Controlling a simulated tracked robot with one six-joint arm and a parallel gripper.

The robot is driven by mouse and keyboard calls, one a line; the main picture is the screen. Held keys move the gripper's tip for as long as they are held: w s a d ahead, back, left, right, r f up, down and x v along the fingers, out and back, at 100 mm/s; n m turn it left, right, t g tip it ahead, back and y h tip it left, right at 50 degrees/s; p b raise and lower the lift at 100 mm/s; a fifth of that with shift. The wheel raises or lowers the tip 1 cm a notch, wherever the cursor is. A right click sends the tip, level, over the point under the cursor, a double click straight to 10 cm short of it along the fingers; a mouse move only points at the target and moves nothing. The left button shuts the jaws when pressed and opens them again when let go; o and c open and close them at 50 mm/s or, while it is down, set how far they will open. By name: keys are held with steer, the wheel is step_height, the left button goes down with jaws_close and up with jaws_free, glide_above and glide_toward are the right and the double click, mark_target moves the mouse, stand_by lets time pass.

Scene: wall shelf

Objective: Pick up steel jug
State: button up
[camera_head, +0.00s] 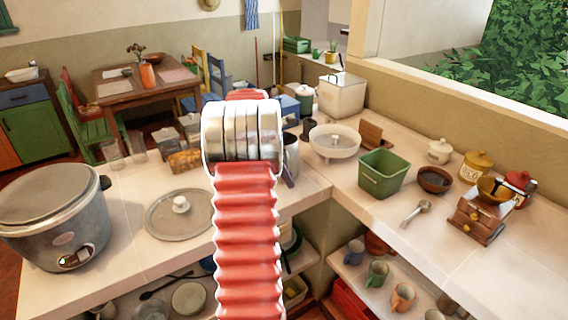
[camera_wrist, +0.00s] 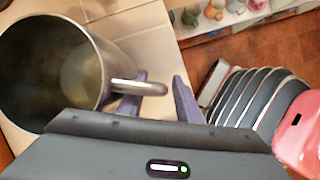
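The steel jug (camera_wrist: 95,48) stands upright with its open mouth toward the camera at the left of the wrist view. Its handle (camera_wrist: 140,87) points right, across the left finger and into the gap between the fingers. My gripper (camera_wrist: 160,92) is open, with its two purple fingers apart and a gap left beside the handle. I cannot tell whether a finger touches the handle. In the head view only a strip of the jug (camera_head: 292,153) shows at the right of my arm, which hides the rest and most of the gripper.
On the counter (camera_head: 318,183), a lidded cooker (camera_head: 52,215) and a round lid (camera_head: 180,216) lie left of my arm. A white bowl (camera_head: 334,143) and green bin (camera_head: 383,173) stand to the right. Mugs (camera_head: 377,273) sit on a shelf below.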

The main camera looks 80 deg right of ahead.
steer(key=shift+c, duration=0.5)
jaws_close()
stand_by(1.0)
steer(key=shift+r, duration=0.1)
